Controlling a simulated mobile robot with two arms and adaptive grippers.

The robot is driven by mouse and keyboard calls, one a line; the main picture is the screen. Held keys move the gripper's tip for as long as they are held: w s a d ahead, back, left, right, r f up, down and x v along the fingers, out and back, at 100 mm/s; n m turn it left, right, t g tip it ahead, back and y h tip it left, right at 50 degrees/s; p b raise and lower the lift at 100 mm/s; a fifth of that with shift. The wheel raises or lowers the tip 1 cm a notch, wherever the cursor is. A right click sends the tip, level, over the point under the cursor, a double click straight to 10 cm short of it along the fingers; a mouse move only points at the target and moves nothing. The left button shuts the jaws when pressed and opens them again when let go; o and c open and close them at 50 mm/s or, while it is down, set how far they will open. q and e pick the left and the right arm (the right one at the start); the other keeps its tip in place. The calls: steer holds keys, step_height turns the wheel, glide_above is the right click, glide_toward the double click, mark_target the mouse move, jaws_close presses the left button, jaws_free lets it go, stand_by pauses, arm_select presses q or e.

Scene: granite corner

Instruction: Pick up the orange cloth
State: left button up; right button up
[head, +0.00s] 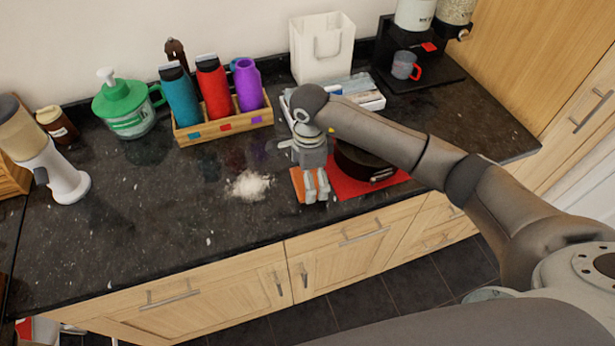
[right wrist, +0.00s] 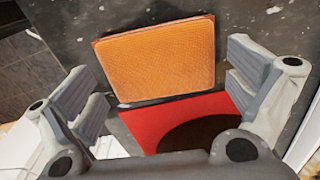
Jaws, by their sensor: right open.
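The orange cloth (right wrist: 158,58) is a flat rounded rectangle with a fine texture, lying on the dark countertop. In the head view only a strip of the orange cloth (head: 297,182) shows, the rest hidden by my right gripper (head: 317,188). In the right wrist view my right gripper (right wrist: 168,78) is open, its fingers on either side of the picture with the cloth in the gap beyond them. Nothing is between the fingers; I cannot tell the exact height above the cloth. My left gripper is not in view.
A red mat (head: 343,187) with a dark round pan (head: 362,163) sits just right of the cloth. White powder (head: 249,185) lies to its left. A wooden rack (head: 223,128) of bottles stands behind.

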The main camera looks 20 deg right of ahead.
steer(key=shift+f, duration=0.2)
steer(key=c, duration=0.8)
steer(key=shift+r, duration=0.2)
steer(key=shift+r+b, duration=0.25)
steer(key=shift+b, duration=0.25)
step_height(320, 180, up, 2)
steer(key=shift+w+b, duration=0.1)
steer(key=shift+b, duration=0.75)
steer(key=s+r, duration=0.1)
steer(key=s+a+r+b, duration=0.1)
steer(key=r, duration=0.1)
steer(key=s+r, duration=0.2)
steer(key=shift+s+a+r+b, duration=0.1)
steer(key=shift+a+r+b, duration=0.05)
steer(key=shift+a+b, duration=0.15)
steer(key=s+a+r, duration=0.1)
steer(key=s, duration=0.2)
steer(key=s+a+r+b, duration=0.1)
steer(key=s+r, duration=0.1)
steer(key=s, duration=0.1)
steer(key=s+a+r+b, duration=0.1)
steer(key=s+r, duration=0.1)
steer(key=s, duration=0.1)
steer(key=shift+s, duration=0.1)
